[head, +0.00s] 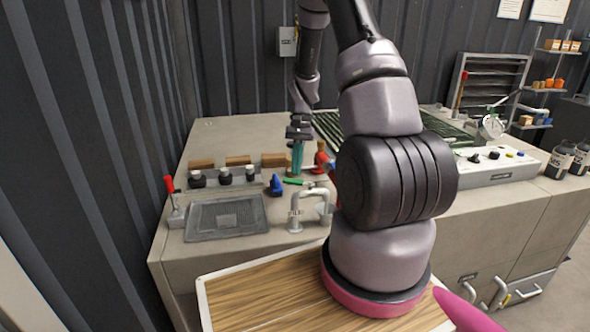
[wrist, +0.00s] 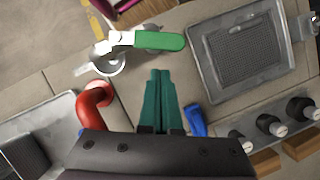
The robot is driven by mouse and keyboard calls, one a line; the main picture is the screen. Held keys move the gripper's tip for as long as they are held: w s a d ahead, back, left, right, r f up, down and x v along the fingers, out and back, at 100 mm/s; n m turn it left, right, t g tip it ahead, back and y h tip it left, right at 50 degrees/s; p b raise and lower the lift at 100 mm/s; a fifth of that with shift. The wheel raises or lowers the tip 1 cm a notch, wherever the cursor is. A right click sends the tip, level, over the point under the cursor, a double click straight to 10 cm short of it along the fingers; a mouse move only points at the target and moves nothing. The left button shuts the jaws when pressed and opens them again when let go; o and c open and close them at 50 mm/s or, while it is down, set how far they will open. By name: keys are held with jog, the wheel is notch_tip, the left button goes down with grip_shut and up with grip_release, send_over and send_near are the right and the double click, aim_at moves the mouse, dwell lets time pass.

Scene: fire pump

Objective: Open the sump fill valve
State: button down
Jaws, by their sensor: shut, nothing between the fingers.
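A valve with a green lever handle (head: 293,181) stands on the counter beside a silver bent pipe (head: 310,193). A small tag on the pipe seems to read FILL. In the wrist view the green handle (wrist: 160,40) lies roughly level across the picture, joined to a silver valve body (wrist: 121,40). My gripper (head: 297,172) has teal fingers and points down just behind the green handle. In the wrist view the gripper (wrist: 161,75) is shut and empty, its tips a little short of the handle, apparently apart from it.
A blue handle (head: 276,184) and a red bent fitting (head: 321,157) stand close on either side of my gripper. A grey grated tray (head: 227,217) and a red-tipped lever (head: 170,188) are at left. Several black knobs (head: 224,175) line the back. Free counter is scarce here.

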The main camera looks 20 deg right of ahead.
aim_at(289, 180)
jog(key=shift+s+a, duration=0.55)
jog(key=shift+s, duration=0.1)
jog(key=shift+s+a+n+h, duration=0.25)
jog(key=shift+a+n, duration=0.2)
jog(key=shift+n, duration=0.45)
jog(key=shift+s+a+n+g+h, duration=0.1)
jog(key=shift+a+n+g+h, duration=0.2)
jog(key=shift+n, duration=0.1)
jog(key=shift+s+a+n+h, duration=0.25)
jog(key=shift+s+a+n, duration=0.05)
jog(key=shift+n, duration=0.5)
jog(key=shift+s+a+n+h, duration=0.2)
jog(key=shift+s+a+n, duration=0.1)
jog(key=shift+n, duration=0.5)
